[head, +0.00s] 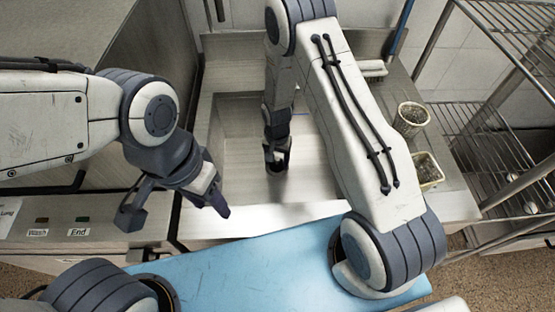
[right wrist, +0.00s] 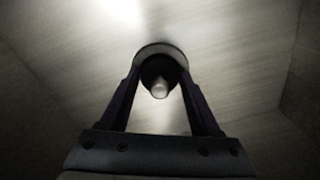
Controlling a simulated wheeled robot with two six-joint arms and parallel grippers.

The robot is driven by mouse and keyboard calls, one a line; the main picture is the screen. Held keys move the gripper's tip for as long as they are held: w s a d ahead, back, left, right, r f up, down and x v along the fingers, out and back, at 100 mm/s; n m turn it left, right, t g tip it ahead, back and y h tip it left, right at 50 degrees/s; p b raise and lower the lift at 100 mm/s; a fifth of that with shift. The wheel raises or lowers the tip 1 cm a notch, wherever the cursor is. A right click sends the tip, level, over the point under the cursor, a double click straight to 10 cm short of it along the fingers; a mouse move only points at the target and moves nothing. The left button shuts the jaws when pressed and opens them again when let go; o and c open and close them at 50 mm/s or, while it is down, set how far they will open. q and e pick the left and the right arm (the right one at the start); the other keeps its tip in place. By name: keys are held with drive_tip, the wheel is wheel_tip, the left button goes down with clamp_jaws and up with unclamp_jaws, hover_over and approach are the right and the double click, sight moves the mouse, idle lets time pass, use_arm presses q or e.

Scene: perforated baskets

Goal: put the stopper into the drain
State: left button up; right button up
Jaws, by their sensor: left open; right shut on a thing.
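My right gripper (head: 277,160) reaches down into the steel sink (head: 235,125). In the right wrist view its two fingers (right wrist: 160,88) are shut on the stopper (right wrist: 159,72), a dark round piece with a pale rounded knob. A lighter round rim shows behind the stopper; I cannot tell whether it is the stopper's flange or the drain's edge. The drain itself is not clearly seen, and the fingers cover this spot in the head view. My left gripper (head: 178,208) is open and empty, above the counter's front edge left of the sink.
Two perforated baskets, one round (head: 411,119) and one squarish (head: 428,170), stand on the counter right of the sink. A wire rack (head: 500,130) stands further right. A panel with Wash and End labels (head: 58,232) is at left.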

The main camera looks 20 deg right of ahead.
sight(276, 159)
drive_tip(key=o, duration=1.4)
drive_tip(key=s+a+r+n, duration=0.1)
drive_tip(key=s+a+r, duration=0.1)
drive_tip(key=r, duration=0.8)
drive_tip(key=s+a+r+n, duration=0.1)
drive_tip(key=a+r+n, duration=0.1)
drive_tip(key=r, duration=0.7)
drive_tip(key=s+a+r+n, duration=0.1)
drive_tip(key=s+r+n, duration=0.2)
drive_tip(key=s, duration=0.4)
drive_tip(key=s+a+r+n, duration=0.2)
drive_tip(key=s+r+n, duration=0.2)
drive_tip(key=s, duration=0.3)
drive_tip(key=s+a+r+n+y+p, duration=0.1)
drive_tip(key=s+r+n, duration=0.3)
drive_tip(key=s, duration=0.3)
drive_tip(key=shift+s+a+r, duration=0.2)
drive_tip(key=shift+s+r, duration=0.15)
drive_tip(key=shift+r, duration=0.3)
